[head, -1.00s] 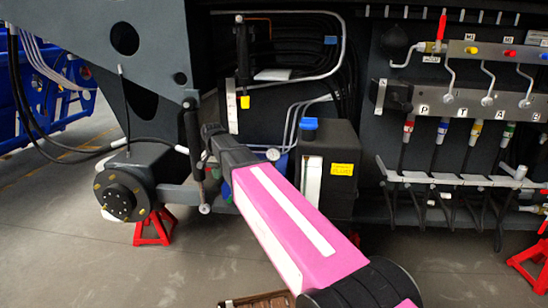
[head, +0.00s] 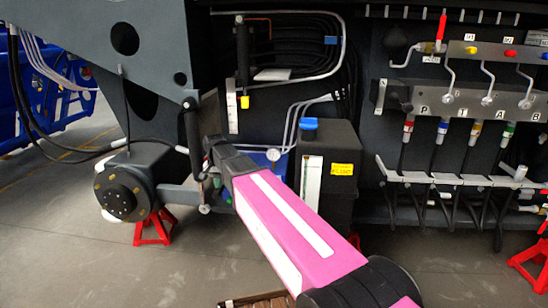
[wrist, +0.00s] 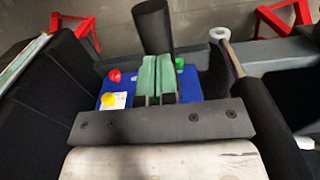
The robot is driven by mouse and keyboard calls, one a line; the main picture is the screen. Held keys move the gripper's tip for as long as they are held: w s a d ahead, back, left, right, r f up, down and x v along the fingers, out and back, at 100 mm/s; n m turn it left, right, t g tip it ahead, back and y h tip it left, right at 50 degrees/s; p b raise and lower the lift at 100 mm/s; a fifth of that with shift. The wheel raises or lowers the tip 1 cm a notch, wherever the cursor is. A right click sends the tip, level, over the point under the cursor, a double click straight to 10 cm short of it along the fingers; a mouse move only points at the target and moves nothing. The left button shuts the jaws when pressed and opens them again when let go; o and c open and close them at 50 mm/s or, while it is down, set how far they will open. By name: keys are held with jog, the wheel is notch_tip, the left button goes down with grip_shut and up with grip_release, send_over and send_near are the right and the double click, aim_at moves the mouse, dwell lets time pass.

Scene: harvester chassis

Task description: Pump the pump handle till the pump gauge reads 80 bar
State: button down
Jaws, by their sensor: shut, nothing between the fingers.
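The blue pump block (wrist: 188,84) is in the wrist view, with red, yellow and green knobs and a white label. A black cylindrical bar (wrist: 153,25), which looks like the pump handle, rises just beyond my gripper (wrist: 156,62). The gripper's pale green fingers are together with nothing between them. I cannot tell whether their tips touch the bar. In the head view, the pump gauge (head: 273,154) is a small pale round dial beside my pink arm; its reading is too small to make out. My arm hides the gripper and the handle there.
A dark tank with a blue cap (head: 308,124) stands right of my arm. A hydraulic cylinder (head: 193,145) hangs close on the left; its rod and eye (wrist: 220,33) show in the wrist view. A valve panel (head: 470,95) is at right. Red stands (head: 154,228) are on the floor.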

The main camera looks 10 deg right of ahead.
jog(key=shift+w+d+f, duration=0.1)
jog(key=shift+w+f, duration=0.1)
jog(key=shift+f, duration=0.7)
jog(key=shift+w+d+f, duration=0.1)
jog(key=shift+w+f, duration=0.05)
jog(key=shift+f, duration=0.7)
notch_tip(320, 180, up, 10)
jog(key=shift+s+a, duration=0.1)
jog(key=shift+r, duration=0.1)
notch_tip(320, 180, up, 10)
jog(key=s+d+f+n, duration=0.1)
jog(key=s+d+f, duration=0.5)
jog(key=f, duration=0.5)
jog(key=s+d+f+n, duration=0.1)
jog(key=s+d+f, duration=0.5)
jog(key=f, duration=0.5)
jog(key=s+d+f+n, duration=0.2)
jog(key=s+d+f, duration=0.5)
jog(key=f, duration=0.4)
